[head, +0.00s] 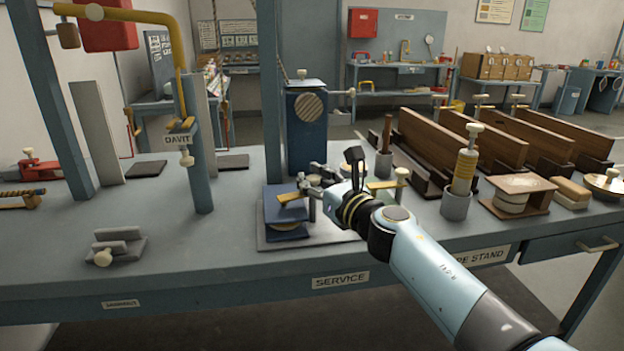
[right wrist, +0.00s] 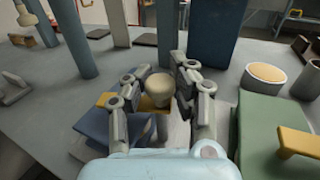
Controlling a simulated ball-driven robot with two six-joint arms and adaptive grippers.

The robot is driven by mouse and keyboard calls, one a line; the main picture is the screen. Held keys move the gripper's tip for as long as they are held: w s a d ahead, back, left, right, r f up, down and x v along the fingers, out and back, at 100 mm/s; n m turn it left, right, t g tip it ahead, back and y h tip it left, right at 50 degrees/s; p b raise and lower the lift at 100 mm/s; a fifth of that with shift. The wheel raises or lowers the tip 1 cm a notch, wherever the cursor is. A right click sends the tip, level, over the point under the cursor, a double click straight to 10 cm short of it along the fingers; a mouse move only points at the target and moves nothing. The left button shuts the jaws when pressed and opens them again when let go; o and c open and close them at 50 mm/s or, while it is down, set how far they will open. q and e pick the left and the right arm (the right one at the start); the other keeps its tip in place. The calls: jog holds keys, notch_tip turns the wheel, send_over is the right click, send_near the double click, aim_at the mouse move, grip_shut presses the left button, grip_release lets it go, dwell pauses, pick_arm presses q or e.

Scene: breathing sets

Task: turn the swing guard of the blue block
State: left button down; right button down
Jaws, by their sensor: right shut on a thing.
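The blue block (head: 284,213) sits on a grey plate near the front of the bench, left of my right gripper (head: 307,187). Its yellow swing guard (head: 290,200) lies across the top. In the right wrist view, the blue block (right wrist: 113,128) and yellow guard (right wrist: 106,99) are partly hidden by my fingers. A cream knob (right wrist: 160,90) stands at the guard, between my two fingers. My right gripper is shut on this knob. My left gripper is in neither view.
A green block (right wrist: 262,125) with its own yellow guard (right wrist: 296,143) stands close on the right. A dark blue box (head: 306,125) rises behind. The davit post (head: 201,150) is at left. A grey cup (head: 456,204) stands right of my arm. The bench front left is mostly free.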

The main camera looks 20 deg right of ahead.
jog(key=shift+s+f, duration=0.1)
jog(key=shift+f, duration=0.25)
jog(key=c, duration=1.2)
grip_release()
jog(key=shift+s+r, duration=0.1)
jog(key=shift+s, duration=0.05)
jog(key=shift+o, duration=0.9)
jog(key=shift+r, duration=0.1)
jog(key=v, duration=1.1)
jog(key=shift+s, duration=0.4)
jog(key=shift+d, duration=0.15)
